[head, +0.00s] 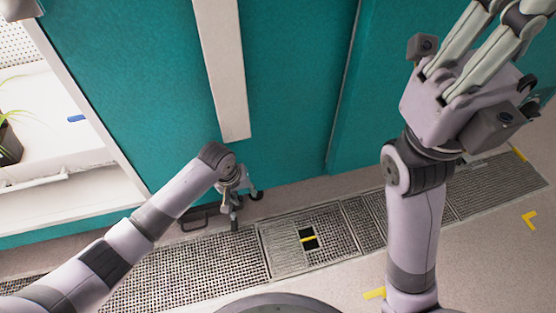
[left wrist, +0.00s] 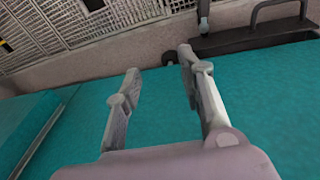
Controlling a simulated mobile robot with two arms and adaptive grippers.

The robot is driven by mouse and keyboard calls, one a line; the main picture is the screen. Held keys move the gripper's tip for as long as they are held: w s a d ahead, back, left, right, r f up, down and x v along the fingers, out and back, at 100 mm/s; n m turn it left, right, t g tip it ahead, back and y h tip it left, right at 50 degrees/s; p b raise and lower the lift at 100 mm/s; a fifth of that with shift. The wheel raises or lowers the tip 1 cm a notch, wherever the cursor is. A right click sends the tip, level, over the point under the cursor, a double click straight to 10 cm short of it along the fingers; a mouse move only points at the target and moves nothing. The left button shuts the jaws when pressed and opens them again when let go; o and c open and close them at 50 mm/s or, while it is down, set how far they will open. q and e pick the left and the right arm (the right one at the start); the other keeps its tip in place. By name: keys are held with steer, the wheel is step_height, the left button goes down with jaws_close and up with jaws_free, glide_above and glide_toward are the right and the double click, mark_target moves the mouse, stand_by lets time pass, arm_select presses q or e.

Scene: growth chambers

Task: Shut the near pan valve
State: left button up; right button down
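My left gripper (head: 237,205) points down beside the teal wall, close above the floor. In the left wrist view its two fingers (left wrist: 160,65) are apart with nothing between them. No part is clearly recognisable as the near pan valve. A yellow bar (head: 309,239) lies across a dark square opening in the floor grating, right of and apart from my left gripper. A dark looped handle (head: 197,220) is low at the wall, left of the gripper; a dark bracket with a loop (left wrist: 270,35) shows in the left wrist view. My right gripper (head: 503,14) is raised, empty, fingers apart.
The teal wall (head: 285,90) rises behind the gripper, with a pale vertical strip (head: 222,70). A white shelf (head: 50,140) at left holds a potted plant (head: 10,140) and a small blue item (head: 76,118). Grating (head: 190,268) runs along the floor. Open floor (head: 500,255) lies right.

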arm_select(q)
steer(key=w+d+r+m+t+h, duration=0.2)
steer(key=d+r+t+h, duration=0.3)
steer(key=d+r, duration=0.5)
steer(key=shift+w+t+p, duration=0.45)
steer(key=shift+w+t, duration=0.15)
steer(key=shift+d+f, duration=0.1)
steer(key=shift+d, duration=0.05)
